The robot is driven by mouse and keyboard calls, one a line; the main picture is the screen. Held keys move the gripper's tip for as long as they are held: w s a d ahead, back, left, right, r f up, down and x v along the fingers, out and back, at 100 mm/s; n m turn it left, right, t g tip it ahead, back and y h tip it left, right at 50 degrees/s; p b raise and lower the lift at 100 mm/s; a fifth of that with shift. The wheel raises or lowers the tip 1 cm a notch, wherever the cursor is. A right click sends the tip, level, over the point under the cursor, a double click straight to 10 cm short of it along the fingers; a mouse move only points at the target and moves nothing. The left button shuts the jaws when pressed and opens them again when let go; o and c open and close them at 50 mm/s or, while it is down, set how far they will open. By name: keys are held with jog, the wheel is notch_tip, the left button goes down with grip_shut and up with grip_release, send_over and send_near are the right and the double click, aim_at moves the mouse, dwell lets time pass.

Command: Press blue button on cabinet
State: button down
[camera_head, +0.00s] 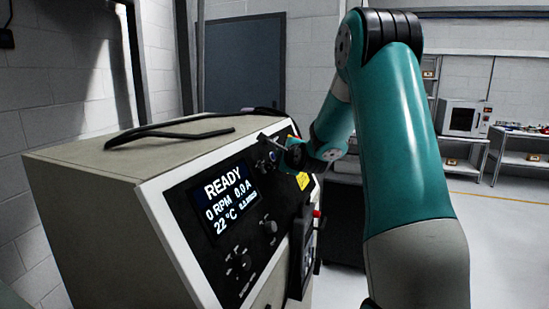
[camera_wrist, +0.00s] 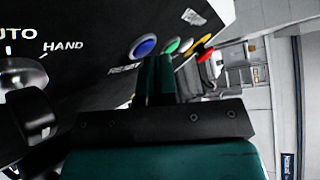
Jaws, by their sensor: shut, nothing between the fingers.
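The cabinet (camera_head: 95,195) stands at left with a tilted black front panel. Its blue button (camera_wrist: 145,46) is a round button with a pale rim in the wrist view, in a row with green (camera_wrist: 172,46), white, yellow and red ones. In the head view the blue button (camera_head: 272,156) is small, beside my gripper (camera_head: 268,141). In the wrist view my gripper (camera_wrist: 158,60) is shut and empty, its tips just below and right of the blue button, towards the green one. I cannot tell whether the tips touch the panel; they hide part of the area below the buttons.
A lit display (camera_head: 228,196) reads READY, 0 RPM, 22 °C. AUTO/HAND selector knobs (camera_wrist: 25,75) lie left of the buttons in the wrist view. A black cable (camera_head: 170,132) lies on the cabinet top. Shelves and a bench (camera_head: 520,140) stand far right, with clear floor before them.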

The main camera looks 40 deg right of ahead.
jog(key=shift+s+d+r, duration=0.15)
jog(key=shift+s+r, duration=0.1)
jog(key=shift+s, duration=0.2)
jog(key=s, duration=0.1)
jog(key=s+d+r, duration=0.1)
jog(key=s, duration=0.1)
jog(key=s+d+r, duration=0.1)
jog(key=s, duration=0.1)
jog(key=shift+r, duration=0.25)
dwell(0.9)
